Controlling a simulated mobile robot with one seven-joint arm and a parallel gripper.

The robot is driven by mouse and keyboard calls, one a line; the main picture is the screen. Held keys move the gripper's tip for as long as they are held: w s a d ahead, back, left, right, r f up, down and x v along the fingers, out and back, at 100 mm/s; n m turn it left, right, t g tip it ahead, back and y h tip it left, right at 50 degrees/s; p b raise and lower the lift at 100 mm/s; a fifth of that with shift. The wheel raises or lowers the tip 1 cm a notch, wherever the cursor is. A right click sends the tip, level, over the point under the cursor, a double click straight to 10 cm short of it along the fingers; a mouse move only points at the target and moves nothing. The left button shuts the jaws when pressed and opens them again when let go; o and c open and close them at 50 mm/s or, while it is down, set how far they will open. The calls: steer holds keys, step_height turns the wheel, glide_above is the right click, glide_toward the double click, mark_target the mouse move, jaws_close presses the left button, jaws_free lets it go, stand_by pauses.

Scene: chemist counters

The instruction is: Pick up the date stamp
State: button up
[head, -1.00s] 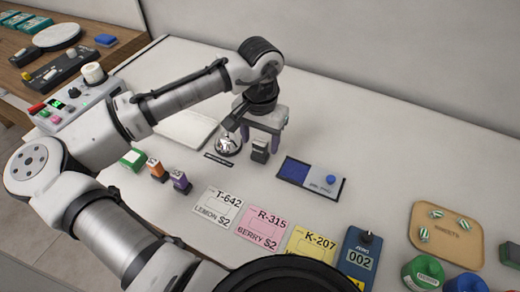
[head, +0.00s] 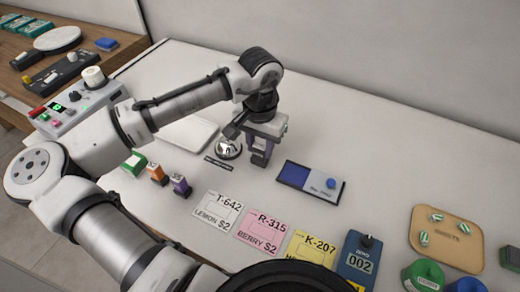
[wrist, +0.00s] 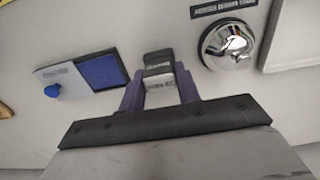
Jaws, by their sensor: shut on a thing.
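The date stamp (wrist: 159,88) is a small black block with a pale, lettered band. In the wrist view it sits between the two purple fingers of my gripper (wrist: 160,90), which are shut on it. In the head view my gripper (head: 261,151) points down at the counter, and the stamp (head: 259,159) shows only in part between the fingers. I cannot tell whether its base touches the counter.
A silver bell (head: 228,149) stands close to the left of my gripper. A blue ink pad on a tray (head: 294,174) lies to the right. Small stamps (head: 180,186), label cards (head: 217,211) and a sweets tray (head: 446,240) lie nearer the front.

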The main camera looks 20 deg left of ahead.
mark_target(260, 145)
step_height(260, 145, up, 20)
steer(key=b, duration=0.1)
stand_by(0.4)
steer(key=o, duration=0.5)
steer(key=shift+c, duration=1.2)
